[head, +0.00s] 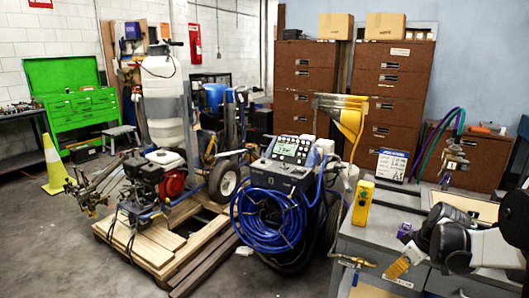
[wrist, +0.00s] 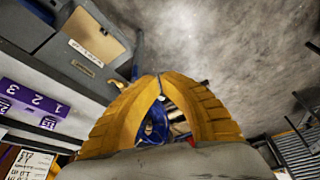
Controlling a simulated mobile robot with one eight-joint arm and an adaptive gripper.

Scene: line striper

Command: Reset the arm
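My arm reaches in from the right in the head view, over the grey workbench. My gripper (head: 394,272), with yellow fingers, is at its end near the bench's front edge. In the wrist view the two ridged yellow fingers (wrist: 160,88) lean together and meet at their tips. Only background, including something blue, shows through the gap between them. I see nothing held.
The grey workbench (head: 357,243) bears a yellow device (head: 362,204). A line striper with a blue hose coil (head: 270,222) stands just left of it. Another machine with a red engine (head: 172,182) sits on a wooden pallet (head: 150,252). Open floor lies at front left.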

